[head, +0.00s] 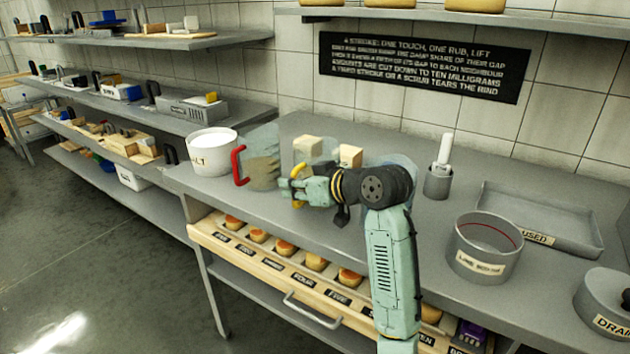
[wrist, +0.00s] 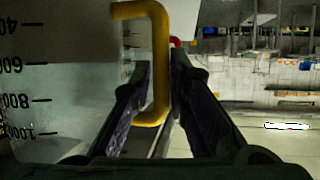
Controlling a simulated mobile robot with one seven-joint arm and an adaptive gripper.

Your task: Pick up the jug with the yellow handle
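The yellow handle (wrist: 160,60) stands between the two fingers of my gripper (wrist: 160,75) in the wrist view. The clear jug (wrist: 55,75) with dark measuring marks fills the left side there. One finger is on the jug side of the handle, the other on its outer side. The fingers are apart, with a gap showing on the jug side; the outer finger looks very close to the handle, contact unclear. In the head view my gripper (head: 298,190) is at the yellow handle (head: 298,171) above the counter, and my arm hides much of the jug.
A clear jug with a red handle (head: 238,166) stands to the left, beside a white salt tub (head: 211,150). Pale blocks (head: 307,150) sit behind my gripper. A round tin (head: 485,250) and a grey tray (head: 545,215) stand on the right. Cheeses fill the drawer below.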

